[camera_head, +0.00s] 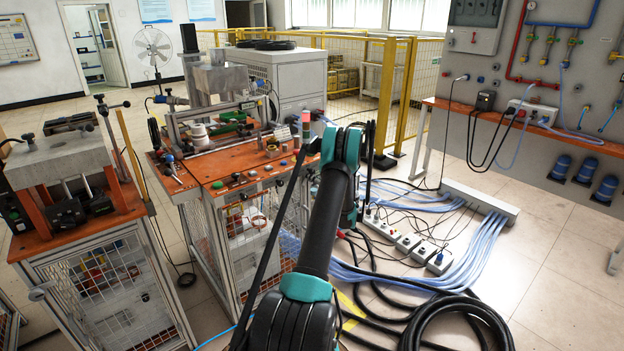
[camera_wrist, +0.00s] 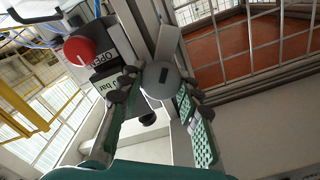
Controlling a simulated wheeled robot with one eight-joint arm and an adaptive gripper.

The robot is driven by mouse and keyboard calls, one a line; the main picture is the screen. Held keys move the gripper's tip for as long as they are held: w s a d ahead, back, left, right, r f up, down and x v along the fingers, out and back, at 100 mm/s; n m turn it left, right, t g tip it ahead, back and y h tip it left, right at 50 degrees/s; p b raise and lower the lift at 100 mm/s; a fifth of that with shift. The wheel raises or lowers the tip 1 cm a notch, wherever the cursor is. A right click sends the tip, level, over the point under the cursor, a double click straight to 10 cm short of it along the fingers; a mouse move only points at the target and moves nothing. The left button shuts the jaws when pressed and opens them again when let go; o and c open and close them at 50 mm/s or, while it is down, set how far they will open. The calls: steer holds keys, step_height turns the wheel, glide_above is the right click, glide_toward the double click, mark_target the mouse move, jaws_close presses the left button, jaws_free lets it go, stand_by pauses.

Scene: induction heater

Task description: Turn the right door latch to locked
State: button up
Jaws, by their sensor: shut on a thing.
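In the wrist view, the right door latch (camera_wrist: 158,80) is a grey piece with a rounded end and a dark slot. It sits on a light metal post, beside a label reading "OPEN". My gripper (camera_wrist: 160,92) has one green-padded finger on each side of this latch and is shut on it. The exact contact at the fingertips is partly hidden, and I cannot tell the latch's turn angle for certain. In the head view, my own arm hides the latch and the gripper.
A wire mesh door (camera_wrist: 250,50) is at upper right. In the head view, an orange-topped bench (camera_head: 240,180) stands by my arm, and black hoses (camera_head: 460,318) and power strips (camera_head: 405,242) lie on the floor.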

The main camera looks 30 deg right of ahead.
steer(key=m, duration=0.5)
steer(key=shift+d+f+m, duration=0.1)
steer(key=shift+m, duration=0.2)
steer(key=m, duration=0.5)
steer(key=shift+f, duration=0.1)
steer(key=shift+m, duration=0.4)
steer(key=o, duration=1.2)
steer(key=shift+c, duration=0.2)
steer(key=s+d, duration=0.1)
steer(key=s, duration=1.1)
